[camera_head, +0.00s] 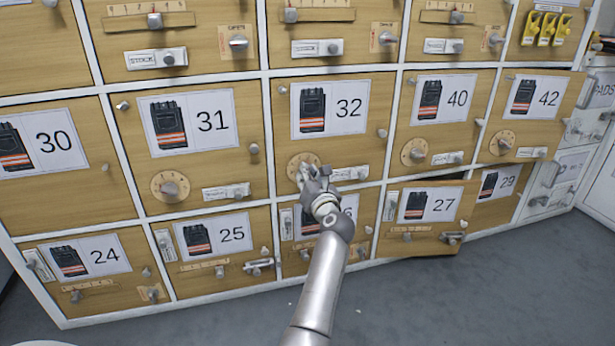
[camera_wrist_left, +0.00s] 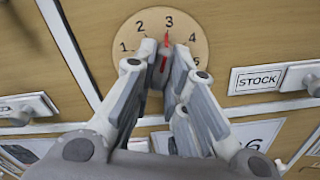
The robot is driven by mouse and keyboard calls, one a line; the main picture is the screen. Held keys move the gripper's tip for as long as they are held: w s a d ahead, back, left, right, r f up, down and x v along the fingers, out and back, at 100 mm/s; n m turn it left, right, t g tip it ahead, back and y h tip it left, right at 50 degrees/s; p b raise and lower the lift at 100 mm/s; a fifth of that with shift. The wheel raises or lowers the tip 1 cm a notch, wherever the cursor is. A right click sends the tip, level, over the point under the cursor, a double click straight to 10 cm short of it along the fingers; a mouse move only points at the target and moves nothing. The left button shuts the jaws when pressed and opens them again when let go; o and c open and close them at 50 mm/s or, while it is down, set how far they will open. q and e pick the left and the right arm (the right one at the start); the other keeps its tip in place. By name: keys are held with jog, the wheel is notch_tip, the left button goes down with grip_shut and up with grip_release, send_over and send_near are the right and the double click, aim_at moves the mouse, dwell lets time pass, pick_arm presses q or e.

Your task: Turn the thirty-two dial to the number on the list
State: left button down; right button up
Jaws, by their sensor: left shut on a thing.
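The door marked 32 (camera_head: 372,140) has a round wooden dial (camera_head: 294,162) at its lower left. My left gripper (camera_head: 311,175) is at this dial and covers part of it. In the left wrist view the dial (camera_wrist_left: 202,48) shows dark numbers around its rim, with 1, 2, 3 and 4 readable. A red pointer mark (camera_wrist_left: 166,40) points up at about the 3. The left gripper (camera_wrist_left: 164,72) is shut on the dial's knob, which its fingers mostly hide. I cannot make out a list in either view. My right gripper is not in view.
A STOCK slider (camera_wrist_left: 256,80) is right of the dial. Neighbouring doors 31 (camera_head: 257,128) and 40 (camera_head: 465,120) have similar dials. Door 27 (camera_head: 445,190) below right stands slightly ajar. Grey floor (camera_head: 480,300) is clear in front.

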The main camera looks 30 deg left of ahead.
aim_at(303, 135)
pick_arm(q)
jog(key=shift+f, duration=0.1)
jog(key=c, duration=1.5)
grip_release()
jog(key=shift+o, duration=0.2)
notch_tip(303, 135, up, 10)
jog(key=shift+r, duration=0.1)
